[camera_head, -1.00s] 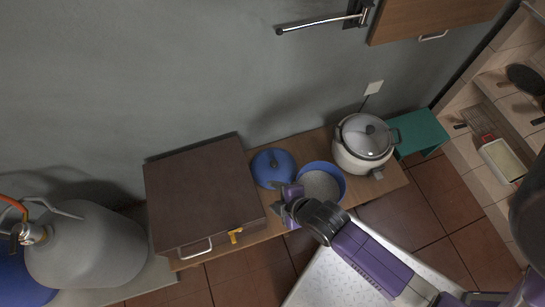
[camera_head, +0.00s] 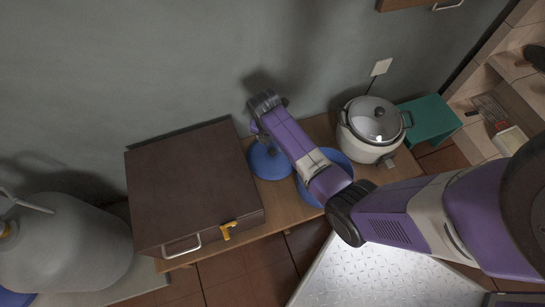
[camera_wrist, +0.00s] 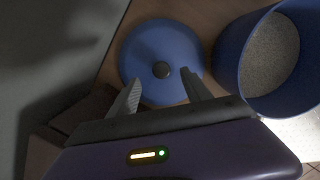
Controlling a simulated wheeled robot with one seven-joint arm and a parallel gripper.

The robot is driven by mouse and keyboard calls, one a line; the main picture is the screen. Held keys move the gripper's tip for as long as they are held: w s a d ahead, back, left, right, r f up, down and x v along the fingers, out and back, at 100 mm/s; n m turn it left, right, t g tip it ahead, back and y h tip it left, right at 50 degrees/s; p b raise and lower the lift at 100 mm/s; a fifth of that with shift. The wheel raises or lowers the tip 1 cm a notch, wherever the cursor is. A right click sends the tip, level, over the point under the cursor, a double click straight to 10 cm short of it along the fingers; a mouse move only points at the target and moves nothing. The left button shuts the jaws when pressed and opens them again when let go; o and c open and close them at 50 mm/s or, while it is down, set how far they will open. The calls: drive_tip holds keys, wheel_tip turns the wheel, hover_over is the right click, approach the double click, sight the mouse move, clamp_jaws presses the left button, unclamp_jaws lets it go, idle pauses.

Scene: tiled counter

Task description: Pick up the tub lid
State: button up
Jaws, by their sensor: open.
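The tub lid (camera_wrist: 148,42) is a round blue disc with a dark knob (camera_wrist: 161,69) at its middle. It lies flat on the wooden counter, and in the head view the lid (camera_head: 268,164) is partly hidden by my arm. My gripper (camera_wrist: 160,92) is open and empty above the lid, with its fingers on either side of the knob in the wrist view. I cannot tell how high above the lid the fingertips are. The blue tub (camera_wrist: 234,48) stands right of the lid, filled with something grey and grainy.
A large brown box (camera_head: 190,185) with a handle stands close left of the lid. A rice cooker (camera_head: 368,130) stands right of the tub (camera_head: 340,160). The wall (camera_head: 150,60) rises behind the counter. A yellow item (camera_head: 228,230) is at the box's front edge.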

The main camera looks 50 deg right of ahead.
sight(272, 151)
drive_tip(key=f+b, duration=0.1)
drive_tip(key=f, duration=0.1)
drive_tip(key=f+b, duration=0.1)
drive_tip(key=f, duration=0.1)
drive_tip(key=f+b, duration=0.1)
drive_tip(key=f, duration=0.1)
drive_tip(key=shift+d, duration=0.25)
clamp_jaws()
